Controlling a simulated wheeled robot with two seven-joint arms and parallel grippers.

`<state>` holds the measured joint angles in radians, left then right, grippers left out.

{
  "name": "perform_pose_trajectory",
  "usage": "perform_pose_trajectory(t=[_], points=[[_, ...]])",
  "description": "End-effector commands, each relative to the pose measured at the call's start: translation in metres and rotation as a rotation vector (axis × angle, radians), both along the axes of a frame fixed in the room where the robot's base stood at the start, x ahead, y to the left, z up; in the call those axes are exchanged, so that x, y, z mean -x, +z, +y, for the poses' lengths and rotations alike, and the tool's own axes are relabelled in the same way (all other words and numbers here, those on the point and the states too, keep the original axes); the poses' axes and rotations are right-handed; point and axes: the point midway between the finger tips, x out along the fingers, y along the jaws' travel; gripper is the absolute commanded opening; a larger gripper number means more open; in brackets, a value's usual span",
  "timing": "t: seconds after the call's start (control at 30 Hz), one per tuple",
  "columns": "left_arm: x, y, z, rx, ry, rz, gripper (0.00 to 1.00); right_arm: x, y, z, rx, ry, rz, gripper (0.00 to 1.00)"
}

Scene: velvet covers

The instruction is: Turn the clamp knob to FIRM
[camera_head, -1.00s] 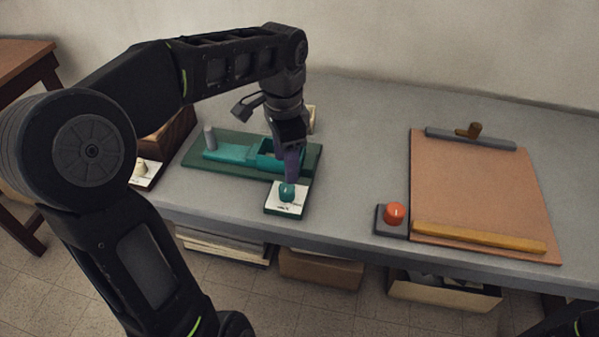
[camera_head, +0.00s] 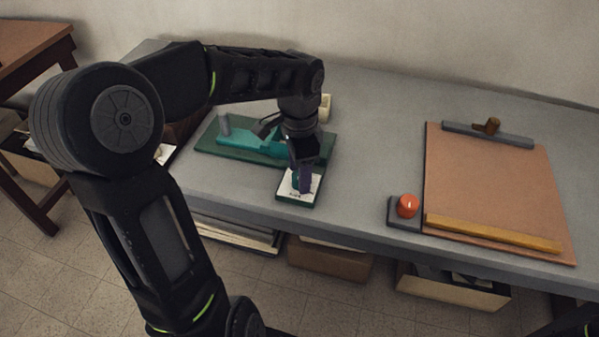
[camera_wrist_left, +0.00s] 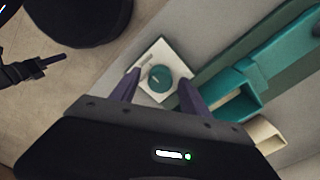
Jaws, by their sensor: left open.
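The teal knob (camera_wrist_left: 159,77) stands on a white dial plate (camera_wrist_left: 150,59) with dark markings too small to read. In the head view the white plate (camera_head: 311,190) is on a dark green block at the table's front edge. My left gripper (camera_head: 302,188) points down at the knob and partly hides it. In the wrist view my left gripper (camera_wrist_left: 161,92) is open, with a purple finger on either side of the knob. Whether the fingers touch it I cannot tell.
A green base with a teal fixture (camera_head: 250,140) and a grey post (camera_head: 223,123) lies just behind the plate. A red knob (camera_head: 408,206) on a grey block and a brown clamped board (camera_head: 495,185) are at right. The table (camera_head: 365,150) between is clear.

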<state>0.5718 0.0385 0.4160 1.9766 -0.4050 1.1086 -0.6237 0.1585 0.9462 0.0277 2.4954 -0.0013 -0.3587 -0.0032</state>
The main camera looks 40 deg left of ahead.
Motion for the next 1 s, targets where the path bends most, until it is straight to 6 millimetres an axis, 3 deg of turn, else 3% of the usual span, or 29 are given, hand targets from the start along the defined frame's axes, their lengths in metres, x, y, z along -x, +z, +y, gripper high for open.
perform_pose_trajectory(t=[0.33,1.0], points=[[-0.0004,-0.0036,-0.0002,0.000,0.000,-0.002,0.52,0.0000,-0.0003,0.0000,0.000,0.000,0.000,0.00],[-0.0002,-0.0034,-0.0004,0.001,0.000,-0.001,0.00,0.0000,-0.0003,0.0000,0.000,0.000,0.000,0.00]])
